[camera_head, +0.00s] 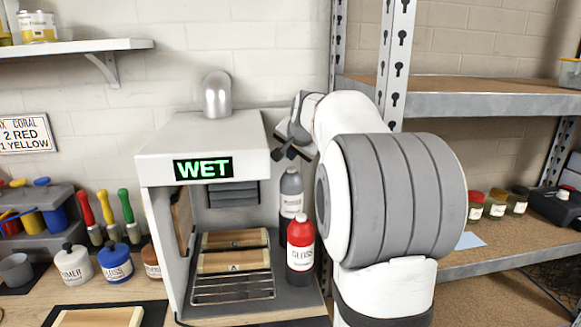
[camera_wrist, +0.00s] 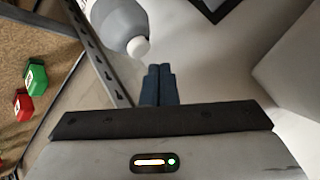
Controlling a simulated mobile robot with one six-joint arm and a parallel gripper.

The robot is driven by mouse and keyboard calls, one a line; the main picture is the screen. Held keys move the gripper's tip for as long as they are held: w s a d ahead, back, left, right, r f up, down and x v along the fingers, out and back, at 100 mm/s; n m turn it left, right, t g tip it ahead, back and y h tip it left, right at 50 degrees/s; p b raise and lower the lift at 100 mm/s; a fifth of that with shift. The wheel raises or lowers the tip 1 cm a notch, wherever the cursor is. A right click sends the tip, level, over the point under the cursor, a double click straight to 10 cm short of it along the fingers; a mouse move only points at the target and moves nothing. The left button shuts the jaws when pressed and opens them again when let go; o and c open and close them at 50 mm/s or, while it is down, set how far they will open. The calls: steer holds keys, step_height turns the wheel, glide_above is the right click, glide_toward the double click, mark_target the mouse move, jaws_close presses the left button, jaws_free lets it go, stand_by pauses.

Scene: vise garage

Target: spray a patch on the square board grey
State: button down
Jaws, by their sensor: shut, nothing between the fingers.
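A spray booth (camera_head: 205,140) with a lit green WET sign stands at centre. Inside it, two wooden boards lie on a wire rack (camera_head: 235,290): a front one (camera_head: 232,263) marked A and a back one (camera_head: 235,238). Another board (camera_head: 98,317) lies at the lower left; I cannot tell which board is square. A grey can (camera_head: 291,190) stands behind a red can (camera_head: 300,240) at the booth's right. My gripper (camera_head: 285,148) is above the grey can, shut and empty. In the wrist view its fingers (camera_wrist: 158,80) are together, beside a grey can with a white top (camera_wrist: 120,22).
Primer (camera_head: 75,265) and gloss (camera_head: 115,262) jars, an empty-looking cup (camera_head: 15,270) and colored-handled tools (camera_head: 106,208) stand at left. A metal shelf post (camera_head: 392,60) rises behind my arm. Small jars (camera_head: 496,205) sit on the right shelf.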

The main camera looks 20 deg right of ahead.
mark_target(292, 170)
step_height(292, 170, up, 5)
steer(key=p, duration=0.4)
steer(key=shift+r, duration=0.2)
stand_by(2.1)
